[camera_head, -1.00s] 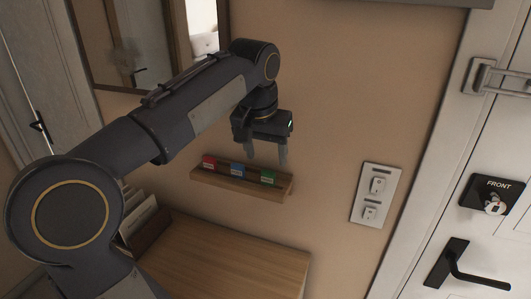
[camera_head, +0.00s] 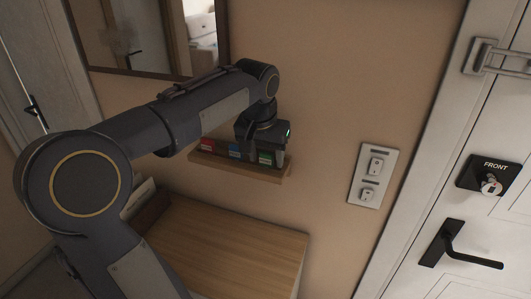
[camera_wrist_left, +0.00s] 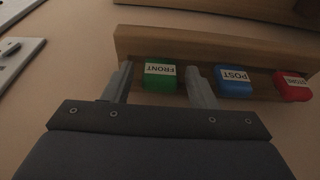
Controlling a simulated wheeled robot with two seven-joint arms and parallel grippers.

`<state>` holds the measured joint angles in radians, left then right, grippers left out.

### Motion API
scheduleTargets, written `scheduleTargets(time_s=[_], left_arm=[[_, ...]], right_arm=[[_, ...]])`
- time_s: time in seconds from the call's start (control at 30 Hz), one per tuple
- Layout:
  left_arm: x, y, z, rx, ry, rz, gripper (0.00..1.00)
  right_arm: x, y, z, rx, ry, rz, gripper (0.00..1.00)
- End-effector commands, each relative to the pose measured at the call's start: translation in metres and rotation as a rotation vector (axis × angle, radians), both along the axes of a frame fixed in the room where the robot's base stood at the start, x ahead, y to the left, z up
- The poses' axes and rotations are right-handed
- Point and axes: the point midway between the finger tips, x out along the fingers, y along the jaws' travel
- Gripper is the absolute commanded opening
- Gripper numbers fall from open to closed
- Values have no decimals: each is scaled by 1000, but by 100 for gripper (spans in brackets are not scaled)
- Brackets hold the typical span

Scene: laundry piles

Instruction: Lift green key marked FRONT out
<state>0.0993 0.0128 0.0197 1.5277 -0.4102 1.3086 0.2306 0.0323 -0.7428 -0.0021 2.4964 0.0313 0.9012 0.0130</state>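The green key marked FRONT (camera_head: 266,158) sits in the wooden wall rack (camera_head: 245,172), at its right end. In the left wrist view the green key (camera_wrist_left: 160,84) has its label upside down. My left gripper (camera_wrist_left: 159,68) is open, with one finger on each side of the green key and visible gaps between. In the head view my left gripper (camera_head: 264,142) is low over the rack, its fingertips mostly hidden. The blue key marked POST (camera_wrist_left: 234,86) is just beyond one finger, and a red key (camera_wrist_left: 292,86) sits farther along. My right gripper is out of view.
A wooden cabinet top (camera_head: 235,245) lies below the rack. A switch plate (camera_head: 373,175) is on the wall to the right. The white door has a lock marked FRONT (camera_head: 490,176) and a black handle (camera_head: 455,245). A mirror (camera_head: 150,40) hangs above.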

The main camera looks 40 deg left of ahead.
Motion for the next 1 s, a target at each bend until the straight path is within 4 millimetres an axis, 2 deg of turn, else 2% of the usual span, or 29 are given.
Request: scheduleTargets(time_s=[0.03, 0.3, 0.47, 0.7, 1.0], left_arm=[[0, 0, 0, 0, 0, 0, 45], [0, 0, 0, 0, -1, 0, 11], [0, 0, 6, 0, -1, 0, 10], [0, 0, 26, 0, -1, 0, 10], [0, 0, 26, 0, -1, 0, 10]], right_arm=[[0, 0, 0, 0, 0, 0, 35], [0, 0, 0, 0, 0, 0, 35], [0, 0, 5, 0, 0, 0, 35], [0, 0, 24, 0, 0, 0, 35], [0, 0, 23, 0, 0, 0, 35]])
